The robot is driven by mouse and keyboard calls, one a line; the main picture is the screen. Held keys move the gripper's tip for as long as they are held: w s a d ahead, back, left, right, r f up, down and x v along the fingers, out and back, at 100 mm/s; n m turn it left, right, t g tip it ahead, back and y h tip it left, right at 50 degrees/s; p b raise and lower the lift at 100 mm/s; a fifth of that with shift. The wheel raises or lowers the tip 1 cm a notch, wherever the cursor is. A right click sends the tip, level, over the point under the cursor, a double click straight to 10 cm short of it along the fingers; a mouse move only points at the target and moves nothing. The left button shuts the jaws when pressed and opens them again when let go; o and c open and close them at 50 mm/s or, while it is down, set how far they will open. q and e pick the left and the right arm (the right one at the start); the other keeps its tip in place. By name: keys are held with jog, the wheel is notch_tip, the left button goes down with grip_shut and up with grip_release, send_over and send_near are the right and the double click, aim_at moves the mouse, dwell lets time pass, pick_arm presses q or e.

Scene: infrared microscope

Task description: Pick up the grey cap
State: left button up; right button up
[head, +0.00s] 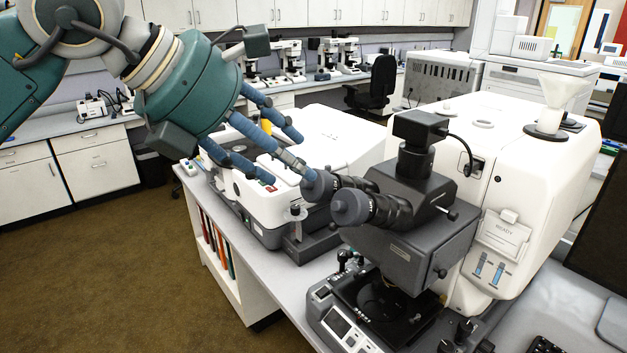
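The microscope (410,240) has two eyepieces, each with a rounded grey cap on its end. One grey cap (318,186) is on the farther eyepiece and the other grey cap (352,207) is on the nearer one. I cannot tell which one the task means. My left gripper (284,156) comes in from the upper left, its blue fingers spread apart with nothing between them. Its middle finger reaches toward the farther cap and its tip overlaps that cap's edge in the picture; I cannot tell whether they touch. My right gripper is not in view.
A large white instrument body (540,160) adjoins the microscope on the right, with a white funnel (560,98) on top. A white and grey device (335,135) stands behind the eyepieces. The bench (270,285) has a bare strip at front left, with open floor beyond.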

aim_at(304, 181)
pick_arm(q)
jog(key=p+x, duration=0.2)
jog(key=x, duration=0.3)
jog(key=shift+w+f+p, duration=0.1)
jog(key=shift+f+p, duration=0.3)
jog(key=shift+w+d+f, duration=0.3)
jog(key=shift+d+f, duration=0.05)
jog(key=shift+f, duration=0.05)
jog(key=shift+s, duration=0.1)
jog(key=c, duration=0.5)
